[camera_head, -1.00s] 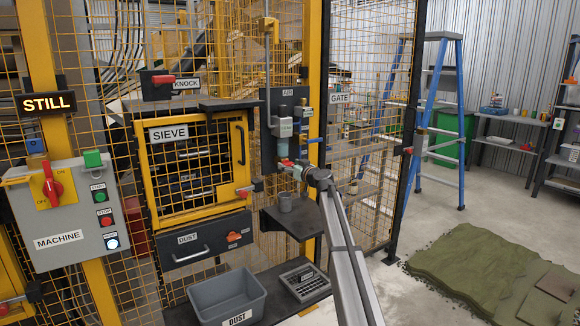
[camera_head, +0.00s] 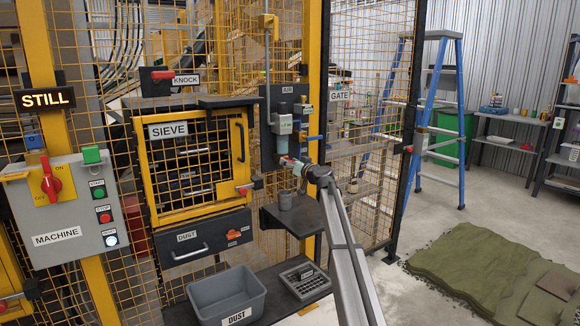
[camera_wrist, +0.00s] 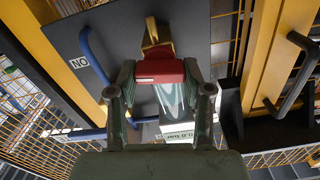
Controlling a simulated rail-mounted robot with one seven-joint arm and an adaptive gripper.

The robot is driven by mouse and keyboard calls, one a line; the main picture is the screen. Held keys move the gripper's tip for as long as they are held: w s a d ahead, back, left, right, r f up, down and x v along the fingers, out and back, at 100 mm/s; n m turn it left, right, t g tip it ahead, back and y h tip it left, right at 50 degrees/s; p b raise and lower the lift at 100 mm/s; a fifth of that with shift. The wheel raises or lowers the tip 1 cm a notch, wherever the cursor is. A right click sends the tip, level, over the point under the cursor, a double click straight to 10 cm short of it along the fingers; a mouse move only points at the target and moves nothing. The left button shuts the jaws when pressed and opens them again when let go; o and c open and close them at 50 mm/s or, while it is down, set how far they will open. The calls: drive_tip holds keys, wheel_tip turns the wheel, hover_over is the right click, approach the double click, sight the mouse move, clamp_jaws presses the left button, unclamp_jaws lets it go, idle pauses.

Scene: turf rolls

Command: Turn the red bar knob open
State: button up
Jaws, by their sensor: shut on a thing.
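The red bar knob (camera_wrist: 160,71) sits on a brass fitting (camera_wrist: 157,42) on the dark AIR panel (camera_wrist: 195,35). It lies crosswise between the fingers of my gripper (camera_wrist: 160,88), which is shut on it. In the head view, my gripper (camera_head: 296,167) is at the lower part of the AIR panel (camera_head: 268,100), below the grey air unit (camera_head: 285,124). Only a little of the red knob (camera_head: 284,160) shows there, with the fingers hiding the rest.
A blue tube (camera_wrist: 95,55) runs beside the knob in the wrist view. The yellow-framed SIEVE door (camera_head: 140,170) is to the left, and the mesh GATE (camera_head: 345,225) to the right.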

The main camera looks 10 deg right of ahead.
drive_tip(key=m+b, duration=0.1)
drive_tip(key=m, duration=0.2)
drive_tip(key=shift+w+m, duration=0.1)
drive_tip(key=shift+m, duration=0.2)
drive_tip(key=m, duration=0.4)
drive_tip(key=shift+d+m, duration=0.1)
drive_tip(key=shift+m, duration=0.2)
drive_tip(key=m+p, duration=0.1)
drive_tip(key=m, duration=0.3)
drive_tip(key=shift+r, duration=0.1)
drive_tip(key=shift+m+p, duration=0.8)
drive_tip(key=shift+m, duration=0.9)
drive_tip(key=o, duration=1.2)
drive_tip(key=shift+w+f, duration=0.1)
drive_tip(key=shift+f, duration=0.1)
drive_tip(key=shift+c, duration=0.2)
